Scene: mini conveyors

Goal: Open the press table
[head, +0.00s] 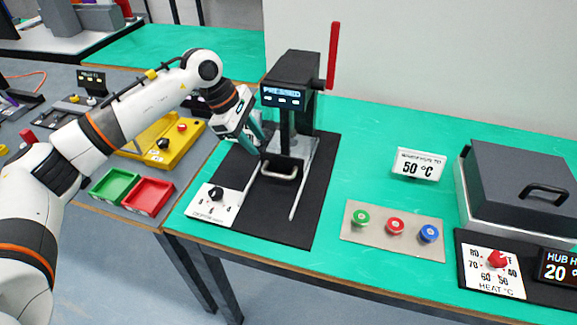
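The black press (289,75) stands on a black base plate on the green table; its display reads "PRESSED". Its red lever (333,55) points up on the right side. The press table (290,148) is a grey slide under the press head, with a pale bar handle (281,172) at its front and rails running forward. My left gripper (259,145) is beside the press column, left of and above the handle, pointing down. Its teal fingers look apart, with nothing visible between them. It appears clear of the handle. My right gripper is not in view.
A dial panel (214,203) lies at the press's front left. A button plate (393,230) and a "50 °C" sign (418,165) stand to the right, then a grey lidded box (520,185). Green and red trays (148,194) lie left. Green surface between press and buttons is free.

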